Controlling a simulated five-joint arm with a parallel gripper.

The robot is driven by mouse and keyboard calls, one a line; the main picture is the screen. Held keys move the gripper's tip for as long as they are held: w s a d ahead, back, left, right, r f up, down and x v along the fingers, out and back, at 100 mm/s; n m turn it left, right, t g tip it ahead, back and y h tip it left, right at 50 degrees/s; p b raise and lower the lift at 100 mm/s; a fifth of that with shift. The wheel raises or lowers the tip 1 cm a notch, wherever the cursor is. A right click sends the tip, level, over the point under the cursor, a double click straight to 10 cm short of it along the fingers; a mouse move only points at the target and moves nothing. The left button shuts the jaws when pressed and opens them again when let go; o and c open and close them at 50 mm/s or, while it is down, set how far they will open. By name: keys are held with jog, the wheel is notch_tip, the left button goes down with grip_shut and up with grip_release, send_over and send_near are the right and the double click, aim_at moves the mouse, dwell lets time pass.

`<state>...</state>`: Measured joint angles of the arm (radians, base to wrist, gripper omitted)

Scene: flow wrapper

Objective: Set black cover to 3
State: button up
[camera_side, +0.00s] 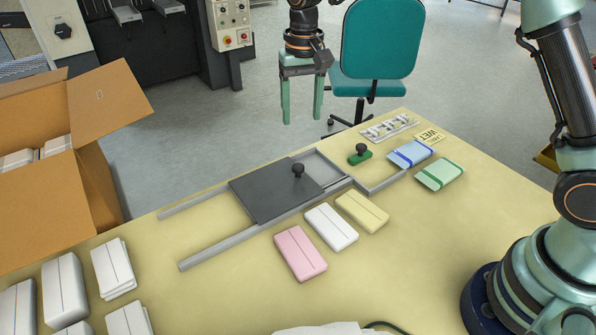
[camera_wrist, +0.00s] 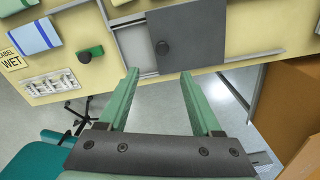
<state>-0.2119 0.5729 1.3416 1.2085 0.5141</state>
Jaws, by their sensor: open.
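The black cover (camera_side: 270,192) is a flat dark plate with a round black knob (camera_side: 298,169) near its right end. It lies on grey metal rails (camera_side: 225,248) on the cream table; part of a paler recess shows to its right. In the wrist view, the cover (camera_wrist: 205,35) and its knob (camera_wrist: 162,47) show beyond my fingertips. I cannot make out any number marks by it. My gripper (camera_side: 302,119) is open and empty, pointing down, raised and apart from the cover; its two green fingers also show in the wrist view (camera_wrist: 160,74).
A small green block with a black knob (camera_side: 360,156) stands right of the rails. Blue (camera_side: 410,153) and green (camera_side: 440,174) packs lie beyond it. Pink, white and yellow packs (camera_side: 362,212) lie in front. A cardboard box (camera_side: 55,185) and white packs are at left.

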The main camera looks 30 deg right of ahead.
aim_at(298, 166)
jog(key=f, duration=1.3)
jog(key=shift+w+a+f, duration=0.1)
jog(key=shift+w+a, duration=0.15)
jog(key=shift+a, duration=0.05)
grip_shut()
dwell(1.0)
